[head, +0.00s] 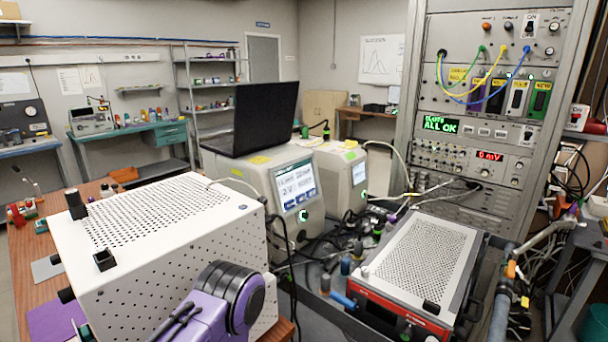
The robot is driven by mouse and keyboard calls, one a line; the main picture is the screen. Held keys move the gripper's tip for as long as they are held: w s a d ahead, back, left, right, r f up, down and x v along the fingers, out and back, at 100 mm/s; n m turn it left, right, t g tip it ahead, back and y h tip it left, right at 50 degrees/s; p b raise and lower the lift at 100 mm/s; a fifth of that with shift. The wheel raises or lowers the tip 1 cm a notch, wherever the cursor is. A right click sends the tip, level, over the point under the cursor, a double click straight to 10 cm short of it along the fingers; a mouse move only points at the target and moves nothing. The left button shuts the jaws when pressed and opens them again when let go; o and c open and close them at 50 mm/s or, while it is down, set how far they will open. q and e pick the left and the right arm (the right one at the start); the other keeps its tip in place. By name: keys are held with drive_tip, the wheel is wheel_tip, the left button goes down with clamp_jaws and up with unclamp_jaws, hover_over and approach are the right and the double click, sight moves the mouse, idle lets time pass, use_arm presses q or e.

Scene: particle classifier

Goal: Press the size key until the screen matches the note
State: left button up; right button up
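A beige instrument (252,179) stands in the middle of the head view, with a lit screen (296,187) on its front. The screen's text is too small to read surely. A round green-lit button (303,216) and a round knob (301,236) sit below the screen. A second beige instrument (336,190) with a smaller screen (359,173) stands behind it to the right. I cannot tell which key is the size key.
A white perforated box (165,240) fills the left foreground. A red-fronted unit with a perforated top (422,262) stands at the lower right. A black laptop (256,118) sits on the first instrument. Cables and tubes clutter the space between. An electronics rack (487,110) stands at right.

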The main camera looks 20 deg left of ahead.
use_arm(q)
clamp_jaws()
idle(1.4)
